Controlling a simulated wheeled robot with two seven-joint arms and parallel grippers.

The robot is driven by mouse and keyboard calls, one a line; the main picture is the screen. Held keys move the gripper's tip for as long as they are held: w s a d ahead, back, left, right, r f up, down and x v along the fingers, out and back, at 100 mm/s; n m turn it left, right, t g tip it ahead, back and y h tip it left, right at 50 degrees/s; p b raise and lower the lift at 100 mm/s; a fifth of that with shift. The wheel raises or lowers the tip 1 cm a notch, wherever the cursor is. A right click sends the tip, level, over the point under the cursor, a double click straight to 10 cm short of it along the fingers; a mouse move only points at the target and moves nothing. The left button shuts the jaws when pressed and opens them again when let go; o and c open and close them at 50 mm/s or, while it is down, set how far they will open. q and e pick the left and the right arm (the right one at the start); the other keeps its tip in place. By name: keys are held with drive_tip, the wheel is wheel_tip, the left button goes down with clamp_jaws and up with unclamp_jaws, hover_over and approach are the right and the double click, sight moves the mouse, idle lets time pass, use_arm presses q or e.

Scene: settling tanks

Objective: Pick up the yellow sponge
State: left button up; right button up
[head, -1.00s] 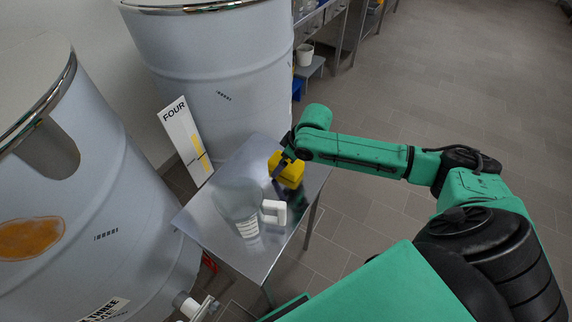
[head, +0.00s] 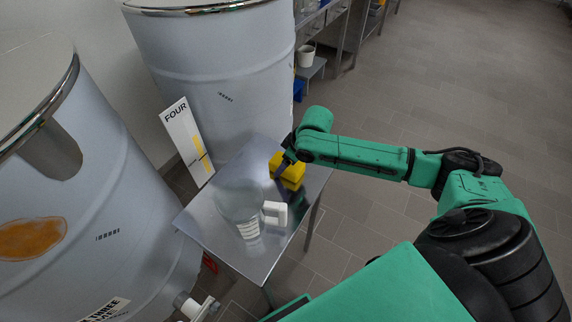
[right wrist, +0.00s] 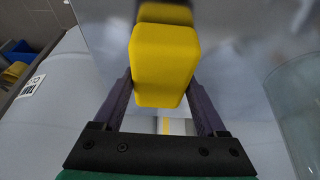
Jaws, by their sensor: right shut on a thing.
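The yellow sponge (head: 293,175) is a block at the far right part of a small steel table. In the right wrist view the sponge (right wrist: 165,65) sits between the two dark fingers of my right gripper (right wrist: 163,88), which is shut on it. In the head view my right gripper (head: 284,165) reaches it from above, and the fingers are small and partly hidden. I cannot tell in the head view whether the sponge touches the table. My left gripper is not in view.
A clear measuring jug (head: 238,204) with a white handle stands on the steel table (head: 205,222), close in front of the sponge. Large tanks stand behind (head: 215,75) and left (head: 110,200). A sign reading FOUR (head: 186,138) leans behind the table. Open floor lies to the right.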

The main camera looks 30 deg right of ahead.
wheel_tip(320, 180, up, 20)
drive_tip(key=shift+r, duration=0.2)
